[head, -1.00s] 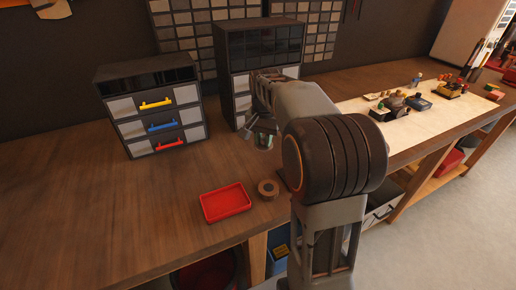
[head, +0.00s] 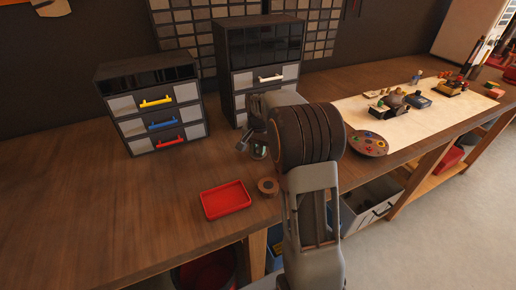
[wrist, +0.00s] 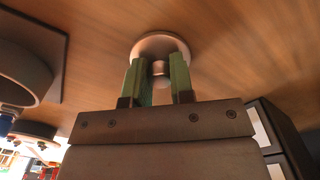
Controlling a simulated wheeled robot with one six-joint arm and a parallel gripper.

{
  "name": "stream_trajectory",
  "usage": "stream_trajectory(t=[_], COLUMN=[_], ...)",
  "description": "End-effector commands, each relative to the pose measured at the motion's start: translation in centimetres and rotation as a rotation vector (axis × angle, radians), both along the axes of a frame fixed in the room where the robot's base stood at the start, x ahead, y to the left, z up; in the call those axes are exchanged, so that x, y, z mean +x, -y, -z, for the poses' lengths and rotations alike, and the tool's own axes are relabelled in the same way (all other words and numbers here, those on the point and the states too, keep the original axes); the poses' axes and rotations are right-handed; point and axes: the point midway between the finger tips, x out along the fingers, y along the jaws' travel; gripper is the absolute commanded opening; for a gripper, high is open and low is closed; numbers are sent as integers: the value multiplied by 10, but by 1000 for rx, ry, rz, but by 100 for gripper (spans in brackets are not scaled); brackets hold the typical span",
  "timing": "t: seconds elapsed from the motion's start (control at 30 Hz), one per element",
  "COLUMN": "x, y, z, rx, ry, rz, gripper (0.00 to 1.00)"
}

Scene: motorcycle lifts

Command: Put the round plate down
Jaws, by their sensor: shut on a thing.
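The round plate (wrist: 160,42) is a pale disc with a short knob at its middle. It shows in the wrist view beyond the fingertips, against the wooden bench top. My gripper (wrist: 160,72) has two green fingers, one on each side of the knob, and is shut on the plate by it. In the head view my gripper (head: 256,150) is over the bench, in front of the taller drawer cabinet. There the plate is mostly hidden or too small to make out. I cannot tell whether it touches the bench.
A red tray (head: 226,200) and a small round wooden piece (head: 268,187) lie near the front edge. Two drawer cabinets (head: 151,105) (head: 262,55) stand behind. A round palette (head: 368,143) and a pale mat (head: 440,118) are at right. The bench's left is clear.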

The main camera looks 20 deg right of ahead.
Motion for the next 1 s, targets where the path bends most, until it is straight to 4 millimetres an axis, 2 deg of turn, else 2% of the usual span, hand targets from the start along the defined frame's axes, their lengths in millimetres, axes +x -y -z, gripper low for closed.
stream_trajectory(t=[0.3, 0.33, 0.57, 0.83, 1.0], x=[0, 0, 0, 0, 1], y=[0, 0, 0, 0, 0], z=[4, 3, 3, 1, -15], rx=[0, 0, 0, 0, -1], ry=[0, 0, 0, 0, 4], rz=[0, 0, 0, 0, 0], gripper=[0, 24, 46, 48, 48])
